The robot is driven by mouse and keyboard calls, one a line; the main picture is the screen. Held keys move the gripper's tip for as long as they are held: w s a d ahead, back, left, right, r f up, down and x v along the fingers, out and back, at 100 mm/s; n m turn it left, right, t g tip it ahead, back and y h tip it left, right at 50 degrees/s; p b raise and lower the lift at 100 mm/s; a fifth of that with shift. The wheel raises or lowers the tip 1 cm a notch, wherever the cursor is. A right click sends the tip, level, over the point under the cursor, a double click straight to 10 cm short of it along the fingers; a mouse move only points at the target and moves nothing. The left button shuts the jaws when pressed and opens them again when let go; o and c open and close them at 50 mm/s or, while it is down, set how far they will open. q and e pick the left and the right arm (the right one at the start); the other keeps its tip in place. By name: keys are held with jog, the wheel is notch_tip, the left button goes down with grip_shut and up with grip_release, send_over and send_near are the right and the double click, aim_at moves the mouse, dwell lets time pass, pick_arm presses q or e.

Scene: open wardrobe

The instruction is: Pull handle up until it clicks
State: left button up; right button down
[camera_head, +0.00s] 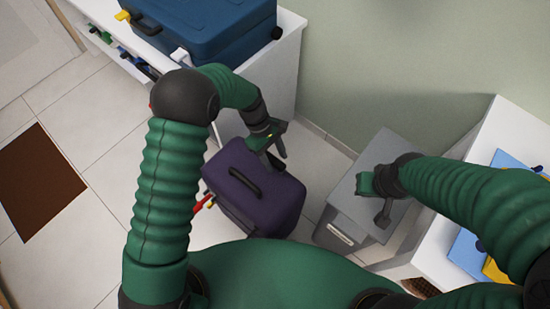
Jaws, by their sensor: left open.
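A purple suitcase (268,205) stands on the tiled floor in the middle of the head view. A dark carry handle (244,183) lies on its top face. My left gripper (272,160) is open at the suitcase's far top edge, with its fingers pointing down. I cannot tell whether the fingers touch the case or are around a handle there. My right gripper (376,204) is over the grey bin to the right, apart from the suitcase; its jaw opening is not clear.
A grey bin (352,215) stands right of the suitcase. A white shelf unit (285,75) with a blue case (205,35) on top is at the back left. A white unit (500,125) holding blue and yellow items is at the right.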

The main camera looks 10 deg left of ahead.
pick_arm(q)
jog(key=shift+c, duration=0.3)
grip_shut()
jog(key=shift+r, duration=0.1)
dwell(1.0)
